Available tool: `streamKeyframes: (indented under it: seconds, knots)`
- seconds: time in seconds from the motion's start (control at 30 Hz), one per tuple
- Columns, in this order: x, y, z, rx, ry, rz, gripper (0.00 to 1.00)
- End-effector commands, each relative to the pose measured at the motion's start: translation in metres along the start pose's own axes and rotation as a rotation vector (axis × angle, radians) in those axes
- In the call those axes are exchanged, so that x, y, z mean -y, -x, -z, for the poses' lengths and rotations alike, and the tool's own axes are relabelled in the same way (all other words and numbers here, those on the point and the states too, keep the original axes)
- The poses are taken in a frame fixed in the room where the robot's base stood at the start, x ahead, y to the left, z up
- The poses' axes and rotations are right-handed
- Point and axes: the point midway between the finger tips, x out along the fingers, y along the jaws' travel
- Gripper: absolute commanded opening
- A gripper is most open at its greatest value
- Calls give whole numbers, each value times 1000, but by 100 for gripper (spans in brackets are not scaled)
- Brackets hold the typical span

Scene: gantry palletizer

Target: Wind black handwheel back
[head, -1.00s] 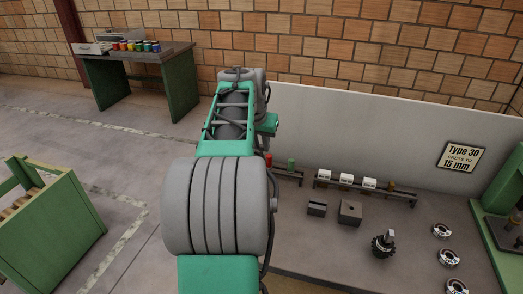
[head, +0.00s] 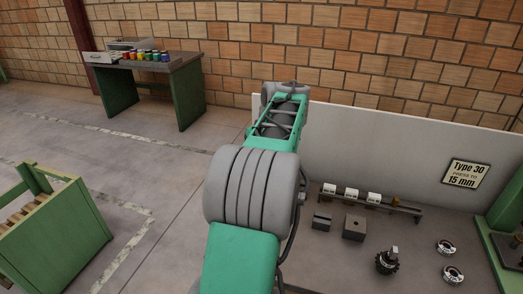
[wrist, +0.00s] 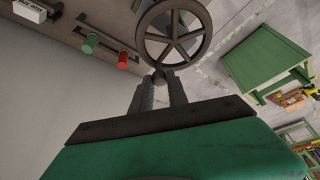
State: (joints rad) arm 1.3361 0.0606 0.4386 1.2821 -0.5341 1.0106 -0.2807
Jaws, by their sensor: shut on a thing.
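The black handwheel (wrist: 188,14) shows at the top of the wrist view, a dark ring with several spokes, cut off by the upper edge. A small dark knob (wrist: 159,75) sits at the lower part of its rim. My gripper (wrist: 161,82) is shut on this knob, with a finger on either side of it. In the head view my arm covers the handwheel and the gripper.
In the wrist view a green button (wrist: 90,43) and a red one (wrist: 124,60) lie left of the wheel. In the head view, a rail with white blocks (head: 352,193), dark blocks (head: 354,228) and a toothed part (head: 387,261) lie on the bench to the right.

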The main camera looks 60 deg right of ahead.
Motion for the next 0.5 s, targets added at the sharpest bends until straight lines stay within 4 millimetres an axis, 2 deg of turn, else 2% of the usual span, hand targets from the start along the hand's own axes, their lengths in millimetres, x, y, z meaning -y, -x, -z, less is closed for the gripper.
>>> streamKeyframes:
  seconds: [0.5]
  knots:
    - [3, -1, 4, -2, 118, 47, 0]
